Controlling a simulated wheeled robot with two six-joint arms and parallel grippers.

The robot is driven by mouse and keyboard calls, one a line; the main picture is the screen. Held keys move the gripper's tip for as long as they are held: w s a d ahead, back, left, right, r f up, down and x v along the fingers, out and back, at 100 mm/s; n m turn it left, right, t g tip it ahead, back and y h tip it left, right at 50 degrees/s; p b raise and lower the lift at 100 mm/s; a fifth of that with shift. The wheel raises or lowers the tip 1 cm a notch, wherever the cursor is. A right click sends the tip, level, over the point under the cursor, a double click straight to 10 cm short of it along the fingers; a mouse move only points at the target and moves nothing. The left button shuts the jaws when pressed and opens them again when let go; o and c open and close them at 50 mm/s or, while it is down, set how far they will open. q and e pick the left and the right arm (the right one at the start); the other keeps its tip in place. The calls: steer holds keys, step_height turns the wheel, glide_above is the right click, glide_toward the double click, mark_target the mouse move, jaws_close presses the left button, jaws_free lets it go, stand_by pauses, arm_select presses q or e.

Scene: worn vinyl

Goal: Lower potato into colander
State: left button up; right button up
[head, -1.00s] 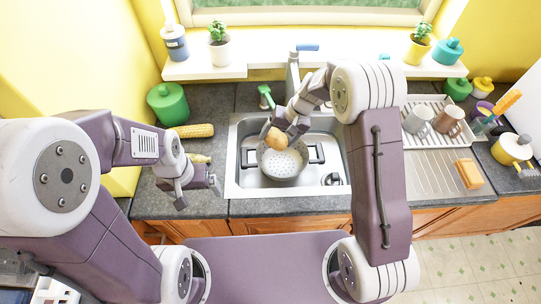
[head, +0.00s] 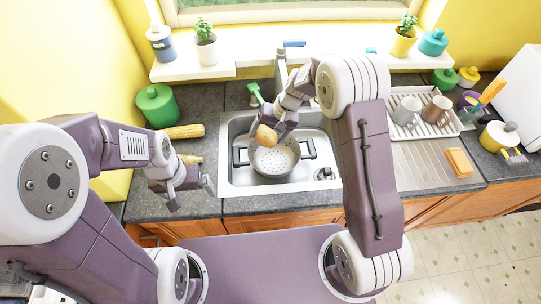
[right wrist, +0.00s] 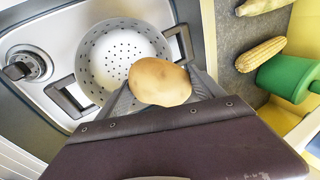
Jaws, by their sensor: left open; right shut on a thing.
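The potato (head: 266,134) is tan and oval, held in my right gripper (head: 275,130), which is shut on it. In the right wrist view the potato (right wrist: 159,82) sits between the fingers, in front of the colander. The colander (head: 276,160) is light grey with many holes and two dark handles, and rests in the sink. Its bowl also shows in the right wrist view (right wrist: 110,50) and looks empty where visible. The potato is over the colander's back-left rim in the head view; its exact height cannot be told. My left gripper (head: 188,190) is open and empty over the counter left of the sink.
The steel sink (head: 232,185) surrounds the colander. Corn cobs (head: 186,131) and a green pot (head: 157,105) are on the left counter. The faucet (head: 281,70) stands behind the sink. A dish rack (head: 450,131) with mugs and a sponge (head: 458,162) are at right.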

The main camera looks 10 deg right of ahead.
arm_select(q)
steer(key=b, duration=0.6)
glide_above(202, 209)
steer(key=shift+f, duration=3.15)
arm_select(e)
glide_above(267, 162)
step_height(267, 162, down, 7)
steer(key=shift+f, duration=0.15)
arm_select(q)
steer(key=shift+s+f+b, duration=0.1)
steer(key=shift+f+b, duration=1.65)
steer(key=shift+b, duration=0.15)
arm_select(e)
steer(key=shift+s+f, duration=0.1)
steer(key=shift+f, duration=1.9)
